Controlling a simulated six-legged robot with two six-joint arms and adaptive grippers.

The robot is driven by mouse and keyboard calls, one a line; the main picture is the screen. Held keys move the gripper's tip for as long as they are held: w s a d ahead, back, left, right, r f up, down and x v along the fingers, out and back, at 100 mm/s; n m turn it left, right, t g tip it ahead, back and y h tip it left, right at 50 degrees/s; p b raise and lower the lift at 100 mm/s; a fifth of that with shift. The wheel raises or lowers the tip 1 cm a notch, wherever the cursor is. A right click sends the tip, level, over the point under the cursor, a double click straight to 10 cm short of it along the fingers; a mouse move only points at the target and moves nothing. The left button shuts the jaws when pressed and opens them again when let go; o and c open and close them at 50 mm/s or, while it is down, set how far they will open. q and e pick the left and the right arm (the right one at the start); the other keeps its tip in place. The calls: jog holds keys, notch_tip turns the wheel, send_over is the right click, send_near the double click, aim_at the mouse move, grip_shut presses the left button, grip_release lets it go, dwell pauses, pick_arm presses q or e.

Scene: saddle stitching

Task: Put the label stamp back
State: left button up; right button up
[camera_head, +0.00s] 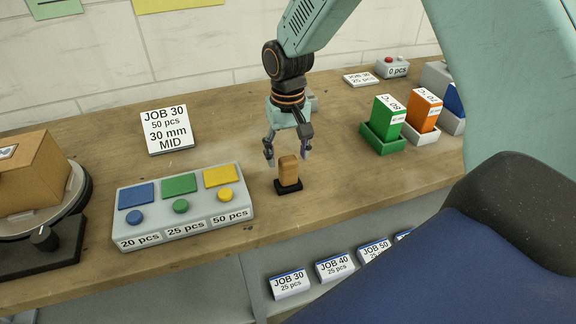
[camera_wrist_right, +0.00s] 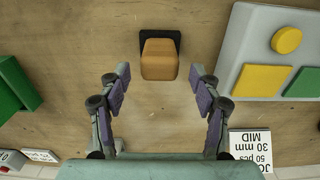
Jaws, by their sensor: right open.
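The label stamp (camera_head: 288,172) has a tan wooden handle on a black base. It stands upright on the wooden table, right of the grey button box. My right gripper (camera_head: 288,158) is open and empty, just behind and above the stamp. In the right wrist view the stamp (camera_wrist_right: 159,60) is at the top centre, beyond the open fingers of the right gripper (camera_wrist_right: 160,85). I cannot tell whether the black part is the stamp's own base or a holder. My left gripper is not in view.
The button box (camera_head: 184,205) has blue, green and yellow buttons. A JOB 30 card (camera_head: 165,130) stands behind it. Green (camera_head: 384,125) and orange (camera_head: 424,112) boxes sit in trays at right. A carton (camera_head: 28,175) is at far left. Several job cards lie below the front edge.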

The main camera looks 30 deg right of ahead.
notch_tip(320, 180, up, 5)
jog(key=shift+s+f, duration=0.1)
jog(key=shift+d+r, duration=0.1)
jog(key=shift+r, duration=0.55)
